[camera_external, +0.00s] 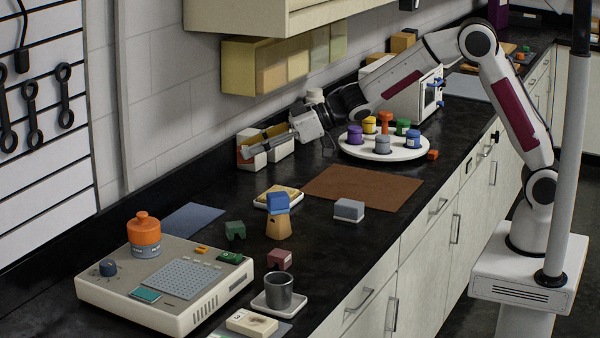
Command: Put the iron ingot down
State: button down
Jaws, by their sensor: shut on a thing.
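My gripper (262,149) reaches left over the back of the counter, in front of two small white bins with an orange and a yellow inside. It is shut on the iron ingot (249,153), a small grey bar at the fingertips. The ingot is held level with the bins' upper part. Its outline is small and partly merged with the fingers, and I cannot tell whether it touches a bin.
The white bins (279,153) stand against the wall. A round white tray (383,154) with several coloured jars is to the right. A brown mat (352,187) with a grey block (349,210) at its front edge lies nearer.

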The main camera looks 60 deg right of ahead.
jog(key=s+d+f+n+g+y, duration=0.1)
jog(key=s+f+n+g, duration=0.1)
jog(key=s, duration=0.5)
jog(key=s+d+f+n+g+y, duration=0.2)
jog(key=s+f, duration=0.2)
jog(key=s, duration=0.3)
jog(key=s+d+f+n+g+y, duration=0.2)
jog(key=s+f, duration=0.1)
jog(key=s, duration=0.4)
jog(key=shift+s+f+n, duration=0.3)
jog(key=shift+f+n, duration=0.1)
jog(key=shift+f, duration=0.1)
send_over(342, 246)
jog(key=shift+f, duration=2.8)
jog(key=shift+f, duration=0.15)
jog(key=shift+f, duration=1.95)
jog(key=shift+f, duration=0.15)
jog(key=c, duration=1.4)
grip_release()
